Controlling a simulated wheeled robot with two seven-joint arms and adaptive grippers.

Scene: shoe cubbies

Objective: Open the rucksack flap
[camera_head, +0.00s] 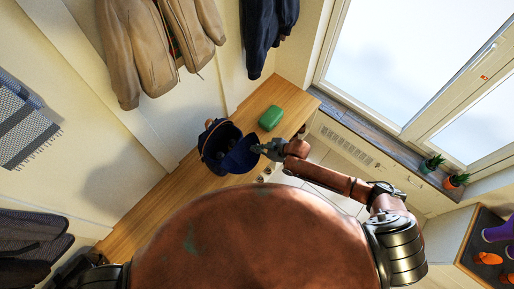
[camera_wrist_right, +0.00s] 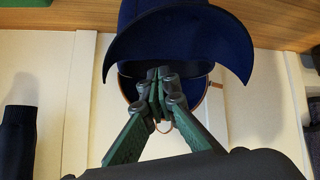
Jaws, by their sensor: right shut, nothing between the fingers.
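The dark blue rucksack (camera_head: 212,135) with brown trim stands on the wooden bench. Its flap (camera_head: 241,158) sticks out towards my right gripper, and the dark opening shows beside it. In the right wrist view the flap (camera_wrist_right: 180,35) is a wide blue curve in front of the rucksack's dark inside. My right gripper (camera_head: 262,149) is at the flap's outer edge. In the right wrist view its shut, empty fingertips (camera_wrist_right: 160,78) overlap the flap's lower edge; whether they touch it I cannot tell. My left gripper is out of view.
A green box (camera_head: 271,117) lies on the bench (camera_head: 148,217) beyond the rucksack. Jackets (camera_head: 160,45) hang on the wall above. A window sill with small potted plants (camera_head: 431,163) is at the right. Orange and purple shoes (camera_head: 487,258) lie at the lower right.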

